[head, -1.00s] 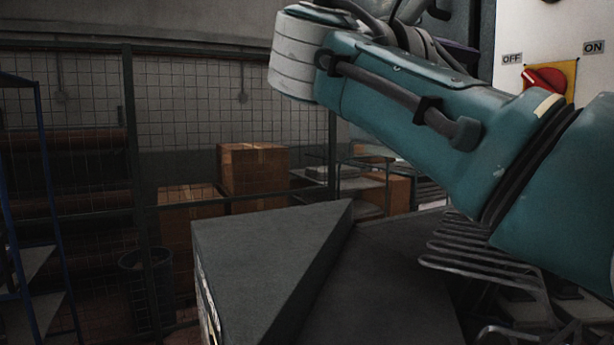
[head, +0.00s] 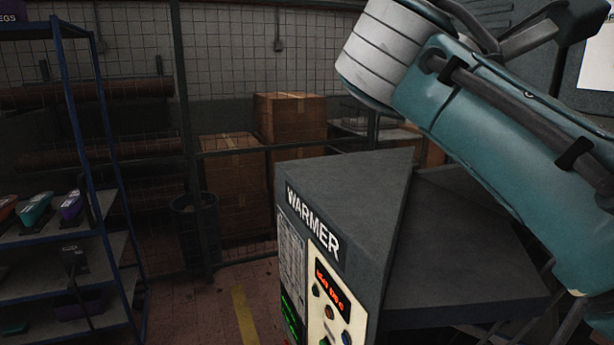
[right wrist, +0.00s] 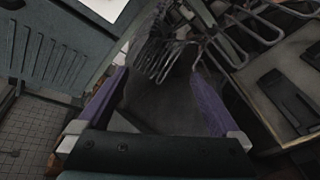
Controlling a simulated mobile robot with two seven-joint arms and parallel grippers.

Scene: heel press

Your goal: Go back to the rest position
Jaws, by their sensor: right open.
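My right arm (head: 500,120), teal with a pale banded joint, reaches in from the right of the head view, in front of and above the warmer. My right gripper (right wrist: 158,85) shows in the right wrist view with its two purple-sided fingers spread apart. Nothing shows held between them. Behind them are a dark surface and metal wire racks (right wrist: 170,55). My left gripper is in neither view.
The grey WARMER cabinet (head: 335,205) with a lit red display stands at centre right. A blue-framed shelf (head: 60,237) with colored items is at left. Cardboard boxes (head: 290,118) and a bin (head: 195,225) are behind. Floor between shelf and warmer looks clear.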

